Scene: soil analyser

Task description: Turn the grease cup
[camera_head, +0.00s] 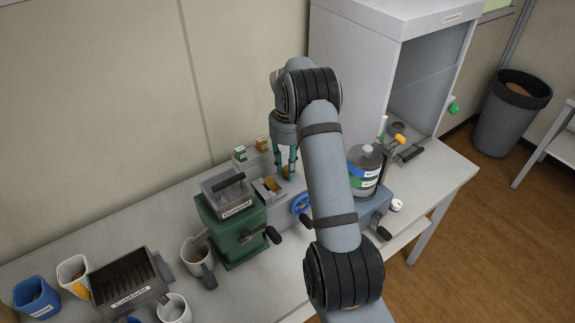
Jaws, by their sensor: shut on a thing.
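My gripper (286,168) points down over the grey machine at the back of the bench, right of the green machine. Its two teal fingers are closed on a small brass-coloured piece, which I take for the grease cup (286,172). The cup is small in this view and partly hidden by the fingers, so its turn angle cannot be told. A blue handwheel (300,204) shows on the front of the grey machine. My forearm hides part of the machine's right side.
The green machine (235,222) with a labelled hopper stands left. A labelled grey rack (128,284), several mugs and a pitcher (198,258) stand further left. A large bottle (365,168) stands right of my arm. A grey hood (355,62) stands behind. The bench's right end (440,180) is mostly clear.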

